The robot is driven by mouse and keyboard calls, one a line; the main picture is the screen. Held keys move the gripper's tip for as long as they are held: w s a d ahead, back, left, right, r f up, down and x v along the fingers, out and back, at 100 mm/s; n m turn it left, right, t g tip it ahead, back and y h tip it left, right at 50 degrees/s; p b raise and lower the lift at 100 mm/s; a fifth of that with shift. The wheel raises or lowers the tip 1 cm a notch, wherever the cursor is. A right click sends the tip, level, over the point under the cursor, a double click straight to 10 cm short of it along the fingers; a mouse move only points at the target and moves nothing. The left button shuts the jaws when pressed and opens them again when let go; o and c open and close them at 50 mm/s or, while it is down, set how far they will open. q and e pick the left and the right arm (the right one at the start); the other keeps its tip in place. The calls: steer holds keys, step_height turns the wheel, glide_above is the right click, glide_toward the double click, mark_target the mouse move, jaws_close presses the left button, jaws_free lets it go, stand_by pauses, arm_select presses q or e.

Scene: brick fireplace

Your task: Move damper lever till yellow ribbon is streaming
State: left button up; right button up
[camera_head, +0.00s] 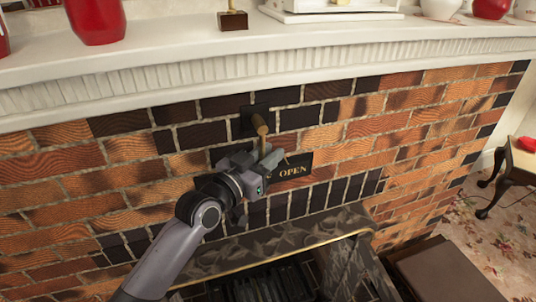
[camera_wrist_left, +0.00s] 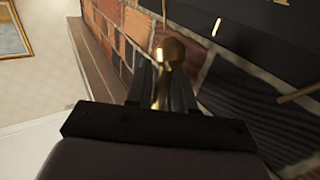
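The damper lever (camera_head: 261,126) is a brass rod with a rounded end, coming out of a dark square plate (camera_head: 249,121) on the brick wall. Below it is a black sign (camera_head: 291,171) reading "OPEN"; my left gripper covers its left part. My left gripper (camera_head: 264,155) is at the lever's lower part. In the left wrist view the brass lever (camera_wrist_left: 172,51) stands between the two dark fingers (camera_wrist_left: 161,88), which look closed around it. I cannot make out a yellow ribbon. My right gripper is not in view.
The white mantel (camera_head: 330,38) runs above, with a red vase (camera_head: 97,20) and a small brass-topped block (camera_head: 232,19) on it. The dark stone fireplace surround (camera_head: 290,240) lies below my left arm. A small dark table (camera_head: 523,160) stands at right.

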arm_select(q)
jaws_close()
steer(key=d+n+t+b, duration=0.1)
steer(key=b, duration=0.2)
steer(key=d+r+n+t+h+b, duration=0.1)
steer(key=t+b, duration=0.1)
steer(key=b, duration=0.2)
steer(key=w+d+n+t+b, duration=0.1)
steer(key=n+b, duration=0.1)
steer(key=b, duration=0.1)
steer(key=shift+d+r+t+h+b, duration=0.2)
steer(key=shift+r+t+h+b, duration=0.1)
steer(key=shift+t+h+b, duration=0.1)
